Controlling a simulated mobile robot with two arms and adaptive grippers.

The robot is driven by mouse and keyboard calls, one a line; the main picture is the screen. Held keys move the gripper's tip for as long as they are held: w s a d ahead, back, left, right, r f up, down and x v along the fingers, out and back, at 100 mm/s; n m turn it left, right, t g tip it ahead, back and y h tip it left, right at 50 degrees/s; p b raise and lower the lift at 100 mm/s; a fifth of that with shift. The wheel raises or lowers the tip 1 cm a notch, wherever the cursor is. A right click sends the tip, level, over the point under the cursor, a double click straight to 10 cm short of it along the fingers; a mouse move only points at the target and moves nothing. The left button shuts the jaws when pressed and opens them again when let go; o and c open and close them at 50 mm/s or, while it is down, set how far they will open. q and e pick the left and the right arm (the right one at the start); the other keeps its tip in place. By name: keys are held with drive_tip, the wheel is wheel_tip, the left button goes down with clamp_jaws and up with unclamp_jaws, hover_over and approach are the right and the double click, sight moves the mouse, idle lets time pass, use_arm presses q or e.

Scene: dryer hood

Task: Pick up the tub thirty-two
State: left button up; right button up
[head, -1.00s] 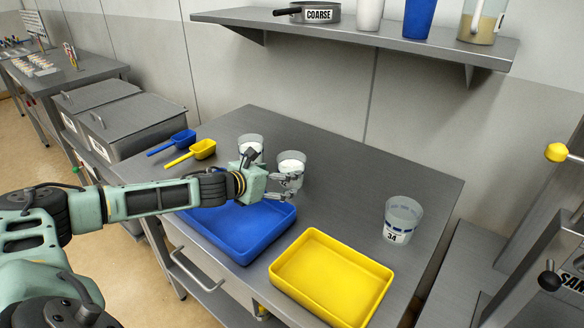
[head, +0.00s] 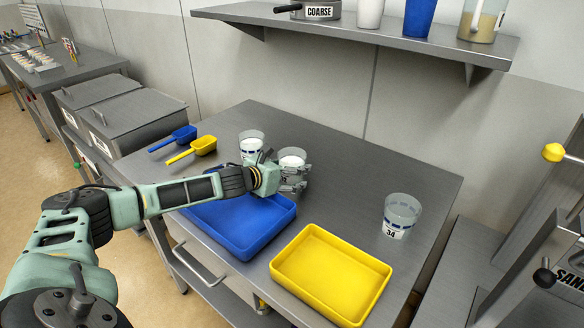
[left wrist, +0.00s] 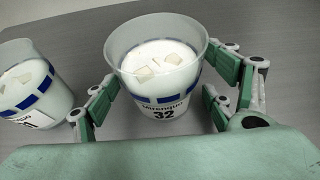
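Tub thirty-two (left wrist: 155,85) is a clear tub with a blue band and a white label reading "32"; it holds white contents with pale chunks. It stands upright on the steel table, also in the head view (head: 292,158). My left gripper (head: 292,180) is at the tub's near side. In the left wrist view its fingers (left wrist: 163,98) are spread on either side of the tub, close to its wall, with narrow gaps seeming to remain. The tub's lower part is hidden behind the gripper. My right gripper is not in view.
A similar filled tub (head: 251,146) stands just left, also in the wrist view (left wrist: 30,85). A blue tray (head: 240,245) lies below my arm, a yellow tray (head: 330,275) to its right. Tub 34 (head: 402,213) stands at right. Two scoops (head: 195,147) lie at left.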

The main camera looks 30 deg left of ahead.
use_arm(q)
drive_tip(key=c, duration=1.1)
drive_tip(key=shift+r, duration=0.1)
